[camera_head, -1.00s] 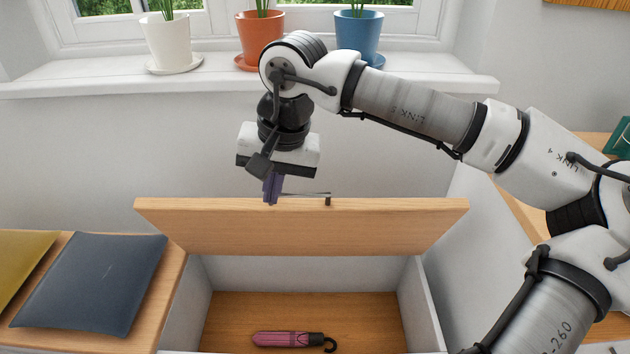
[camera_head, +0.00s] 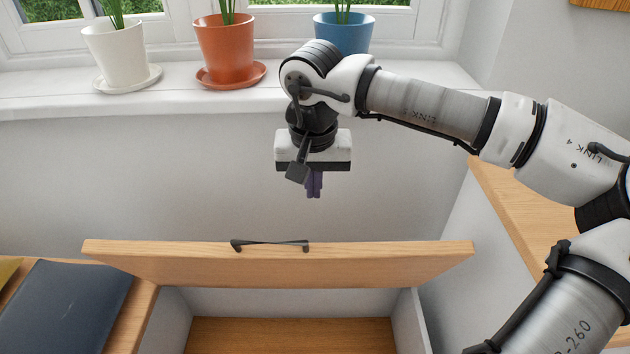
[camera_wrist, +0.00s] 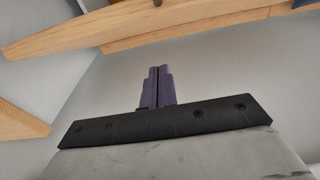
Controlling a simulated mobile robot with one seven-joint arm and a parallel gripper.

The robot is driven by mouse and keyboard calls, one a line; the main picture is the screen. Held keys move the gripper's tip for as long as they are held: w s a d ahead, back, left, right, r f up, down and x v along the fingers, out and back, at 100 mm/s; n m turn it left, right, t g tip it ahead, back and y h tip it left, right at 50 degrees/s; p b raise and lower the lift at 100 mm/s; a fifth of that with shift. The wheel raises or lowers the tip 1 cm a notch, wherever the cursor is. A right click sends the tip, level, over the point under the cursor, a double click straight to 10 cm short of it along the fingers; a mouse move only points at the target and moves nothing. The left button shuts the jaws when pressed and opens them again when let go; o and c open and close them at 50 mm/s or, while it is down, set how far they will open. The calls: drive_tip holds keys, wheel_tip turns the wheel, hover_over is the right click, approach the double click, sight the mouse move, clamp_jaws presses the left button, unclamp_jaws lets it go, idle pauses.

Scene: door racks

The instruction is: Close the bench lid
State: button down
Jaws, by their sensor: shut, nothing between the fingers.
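The bench lid (camera_head: 290,265) is a wooden panel standing partly open above the bench box. A dark bar handle (camera_head: 270,243) is on its top edge. My gripper (camera_head: 314,194) hangs above the lid, apart from it, with its purple fingers together and nothing between them. The fingers also show in the wrist view (camera_wrist: 157,88), with a wooden panel edge (camera_wrist: 170,35) beyond them. The bench box (camera_head: 172,318) is open below the lid, with a wooden floor inside.
White, orange (camera_head: 225,50) and blue (camera_head: 343,33) pots stand on the window sill behind my arm. A dark cushion (camera_head: 65,308) lies on the bench top at left. A wooden surface (camera_head: 520,215) is at right. The wall behind the lid is bare.

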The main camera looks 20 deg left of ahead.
drive_tip(key=f, duration=0.2)
drive_tip(key=s+f, duration=0.1)
drive_tip(key=f, duration=0.2)
drive_tip(key=s+f, duration=0.1)
drive_tip(key=f, duration=0.1)
drive_tip(key=shift+d+f, duration=0.25)
drive_tip(key=shift+d, duration=0.05)
drive_tip(key=shift+s+d+f, duration=0.1)
drive_tip(key=shift+s+f, duration=0.1)
drive_tip(key=shift+s, duration=0.15)
drive_tip(key=shift+f, duration=0.1)
